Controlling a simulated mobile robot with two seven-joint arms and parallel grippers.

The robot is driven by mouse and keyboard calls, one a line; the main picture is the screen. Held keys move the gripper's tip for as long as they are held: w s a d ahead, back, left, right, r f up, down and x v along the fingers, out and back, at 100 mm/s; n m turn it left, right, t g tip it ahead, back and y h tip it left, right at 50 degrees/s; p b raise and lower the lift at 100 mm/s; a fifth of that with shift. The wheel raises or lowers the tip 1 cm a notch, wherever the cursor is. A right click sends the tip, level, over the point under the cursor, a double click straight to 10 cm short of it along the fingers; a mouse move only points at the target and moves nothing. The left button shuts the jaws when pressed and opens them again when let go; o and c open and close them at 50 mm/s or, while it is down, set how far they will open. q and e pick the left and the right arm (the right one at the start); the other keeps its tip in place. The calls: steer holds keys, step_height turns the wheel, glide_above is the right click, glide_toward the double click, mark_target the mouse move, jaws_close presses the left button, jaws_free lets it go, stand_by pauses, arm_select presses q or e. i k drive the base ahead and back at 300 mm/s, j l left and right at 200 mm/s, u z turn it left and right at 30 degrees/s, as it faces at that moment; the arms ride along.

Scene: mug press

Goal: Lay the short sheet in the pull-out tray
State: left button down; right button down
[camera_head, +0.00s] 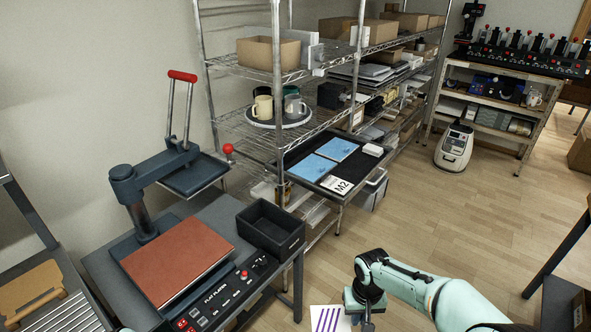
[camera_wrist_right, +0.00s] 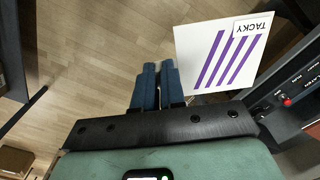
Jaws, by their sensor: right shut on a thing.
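A white sheet with purple stripes (camera_head: 326,319) is at the bottom of the head view, cut off by the frame edge. In the right wrist view the sheet (camera_wrist_right: 193,62) carries a "TACKY" label. My right gripper (camera_head: 361,308) is shut on the sheet's edge, holding it clear above the floor; its fingers (camera_wrist_right: 158,72) show closed together in the wrist view. The black pull-out tray (camera_head: 296,153) extends from the wire shelf, apart from the gripper. Two blue sheets (camera_head: 337,149) (camera_head: 312,167) and a white "M2" card (camera_head: 337,186) lie in it. My left gripper is out of view.
The flat plate press (camera_head: 176,257) with a brown pad stands at left, a black open bin (camera_head: 270,229) on its corner. A red-knobbed lever (camera_head: 228,149) sits left of the tray. Open floor (camera_head: 430,205) lies right of the tray.

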mark_target(357, 166)
steer(key=i+l+u, duration=0.15)
steer(key=l+u, duration=0.25)
steer(key=i+l+u, duration=0.15)
steer(key=l+u, duration=0.3)
steer(key=i+l+u, duration=0.1)
steer(key=l+u, duration=0.35)
steer(key=l, duration=0.35)
steer(key=l+u, duration=0.1)
steer(key=l, duration=0.85)
steer(key=l+u, duration=0.1)
steer(key=l, duration=0.8)
steer(key=k, duration=0.05)
